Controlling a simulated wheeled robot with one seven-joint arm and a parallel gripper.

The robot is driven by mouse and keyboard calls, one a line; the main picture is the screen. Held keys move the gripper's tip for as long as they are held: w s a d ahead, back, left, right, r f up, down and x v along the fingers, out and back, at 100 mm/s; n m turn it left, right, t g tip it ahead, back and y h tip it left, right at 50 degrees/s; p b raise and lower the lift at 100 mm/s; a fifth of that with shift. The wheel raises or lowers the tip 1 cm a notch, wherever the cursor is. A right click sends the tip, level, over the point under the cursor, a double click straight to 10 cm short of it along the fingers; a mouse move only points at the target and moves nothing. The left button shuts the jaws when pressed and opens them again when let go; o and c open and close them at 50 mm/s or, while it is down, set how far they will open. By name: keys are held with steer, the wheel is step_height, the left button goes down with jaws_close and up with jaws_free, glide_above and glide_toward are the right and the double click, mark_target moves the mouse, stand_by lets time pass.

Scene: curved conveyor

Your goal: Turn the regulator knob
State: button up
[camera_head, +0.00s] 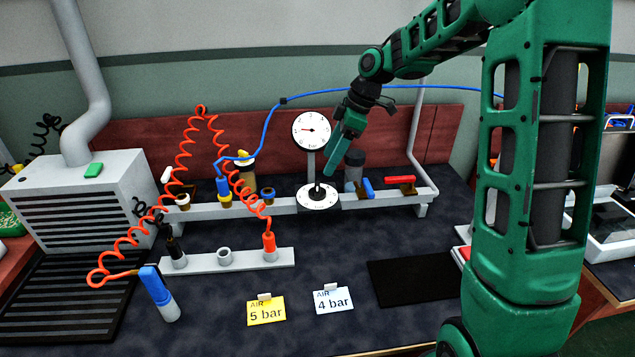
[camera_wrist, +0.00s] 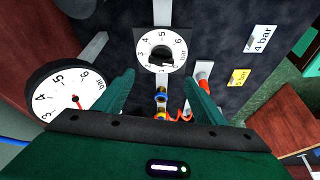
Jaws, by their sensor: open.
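The regulator knob (camera_head: 318,190) is a small black knob on a round white numbered dial (camera_head: 310,203), set in the grey rail on the bench. In the wrist view the black knob (camera_wrist: 161,53) sits at the centre of its dial (camera_wrist: 178,66), ahead of the fingers. My gripper (camera_head: 330,172) is above the dial, pointing down. In the wrist view my gripper (camera_wrist: 160,78) is open and empty, one finger on each side of the knob's line. I cannot tell the exact gap to the knob. The white pressure gauge (camera_head: 311,130) stands on a post behind the dial.
A yellow "5 bar" card (camera_head: 267,311) and a white "4 bar" card (camera_head: 333,299) lie in front. A blue lever (camera_head: 367,187) and a red lever (camera_head: 400,179) are right of the dial. Red coiled hoses (camera_head: 183,160) and a blue hose (camera_head: 262,140) hang on the left.

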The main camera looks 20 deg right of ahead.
mark_target(316, 186)
steer(key=x, duration=0.9)
steer(key=shift+d, duration=0.1)
steer(key=c, duration=1.1)
